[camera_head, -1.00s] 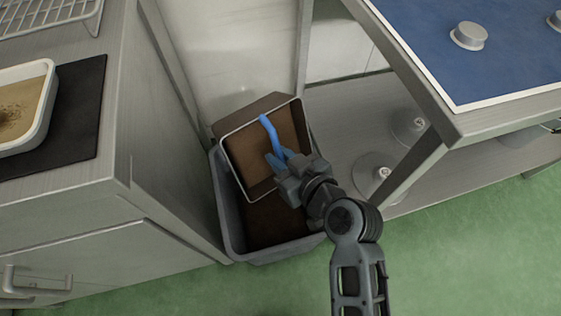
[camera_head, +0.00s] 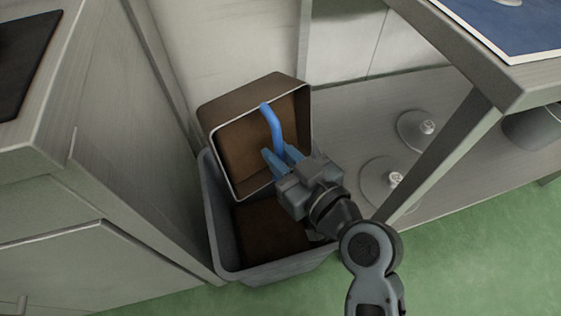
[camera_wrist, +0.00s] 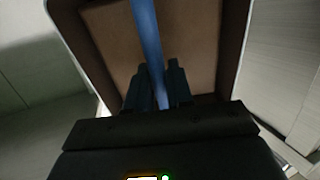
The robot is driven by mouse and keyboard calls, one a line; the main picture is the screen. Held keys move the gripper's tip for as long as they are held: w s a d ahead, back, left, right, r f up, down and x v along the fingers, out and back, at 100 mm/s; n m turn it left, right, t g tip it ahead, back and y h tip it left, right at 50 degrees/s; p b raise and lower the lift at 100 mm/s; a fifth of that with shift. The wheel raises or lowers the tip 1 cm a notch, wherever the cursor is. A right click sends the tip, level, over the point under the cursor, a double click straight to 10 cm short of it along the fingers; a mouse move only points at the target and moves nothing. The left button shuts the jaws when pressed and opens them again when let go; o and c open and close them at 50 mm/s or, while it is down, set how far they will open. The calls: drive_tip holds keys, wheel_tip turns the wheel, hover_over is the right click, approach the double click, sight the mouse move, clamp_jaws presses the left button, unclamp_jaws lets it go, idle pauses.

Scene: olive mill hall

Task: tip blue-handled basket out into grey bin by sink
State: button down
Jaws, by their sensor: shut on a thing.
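The brown basket (camera_head: 228,163) with a pale rim is tilted steeply on its side above the grey bin (camera_head: 222,232), its open mouth facing toward me and down. The part of its inside that I see looks bare. My gripper (camera_head: 281,158) is shut on the basket's blue handle (camera_head: 272,124). In the wrist view, the handle (camera_wrist: 147,40) runs up from between the two fingers (camera_wrist: 160,88), with the brown basket inside (camera_wrist: 190,40) behind it. Dark brown matter (camera_head: 268,228) shows inside the bin, which stands on the floor. My gripper and wrist hide part of the basket's right side.
A grey cabinet (camera_head: 130,190) stands close on the bin's left. A steel table (camera_head: 520,75) with a lower shelf (camera_head: 365,120) stands at the right, with round metal feet (camera_head: 385,180) on the shelf. Green floor (camera_head: 450,265) is open in front.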

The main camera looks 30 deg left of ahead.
drive_tip(key=shift+f+t+y+b, duration=0.65)
drive_tip(key=shift+y+b, duration=0.55)
drive_tip(key=shift+b, duration=4.4)
drive_tip(key=shift+g+y, duration=0.25)
drive_tip(key=shift+y, duration=0.05)
drive_tip(key=shift+f+y, duration=0.2)
drive_tip(key=shift+y, duration=0.3)
drive_tip(key=shift+a+f+t+y, duration=0.15)
drive_tip(key=shift+f+t+y, duration=0.3)
drive_tip(key=shift+y, duration=0.35)
drive_tip(key=shift+a+f+t+y, duration=0.1)
drive_tip(key=shift+f+t+y, duration=0.3)
drive_tip(key=shift+y, duration=0.4)
drive_tip(key=shift+w+d+r, duration=0.1)
